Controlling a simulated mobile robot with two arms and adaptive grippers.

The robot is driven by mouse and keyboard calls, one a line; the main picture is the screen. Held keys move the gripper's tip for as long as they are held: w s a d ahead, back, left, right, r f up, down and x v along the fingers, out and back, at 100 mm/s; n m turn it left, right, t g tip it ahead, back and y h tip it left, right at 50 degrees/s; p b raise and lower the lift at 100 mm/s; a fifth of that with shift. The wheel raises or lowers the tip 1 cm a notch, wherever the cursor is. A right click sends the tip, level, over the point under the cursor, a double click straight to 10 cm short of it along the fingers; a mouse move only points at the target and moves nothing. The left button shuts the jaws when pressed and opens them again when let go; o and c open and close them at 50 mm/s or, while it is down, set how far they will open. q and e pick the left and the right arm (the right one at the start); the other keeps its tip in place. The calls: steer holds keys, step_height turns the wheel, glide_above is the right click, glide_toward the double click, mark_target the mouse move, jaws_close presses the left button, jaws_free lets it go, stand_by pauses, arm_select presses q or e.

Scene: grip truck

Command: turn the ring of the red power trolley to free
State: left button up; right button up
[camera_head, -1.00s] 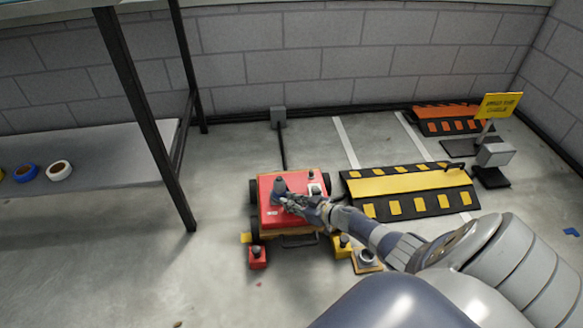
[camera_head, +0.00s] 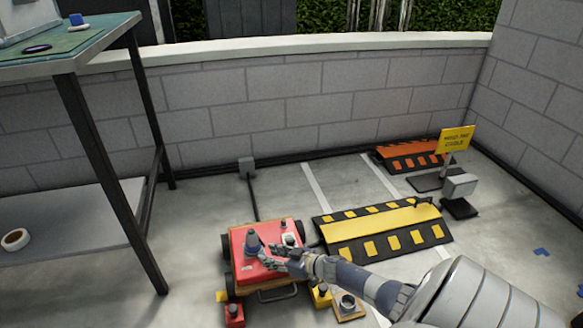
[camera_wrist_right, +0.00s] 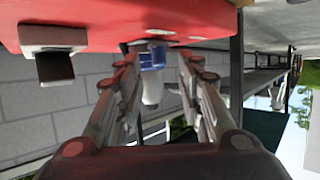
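The red power trolley (camera_head: 240,275) stands on the floor in the head view, with a blue-grey plug and its ring (camera_head: 252,243) upright on its top. My right gripper (camera_head: 266,258) is just right of this plug, low over the red top. In the right wrist view, my right gripper (camera_wrist_right: 155,75) has its two fingers spread apart. The ring's setting is too small to read. My left gripper is not in view.
A yellow-and-black cable ramp (camera_head: 385,230) lies right of the trolley, with an orange one (camera_head: 412,155) behind. A yellow sign (camera_head: 455,140) stands at the right. A table (camera_head: 75,50) with dark legs is at the left. Small red and yellow blocks sit by the trolley's front.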

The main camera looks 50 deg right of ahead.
steer(key=v, duration=0.8)
steer(key=shift+s+r, duration=0.15)
steer(key=shift+s, duration=0.2)
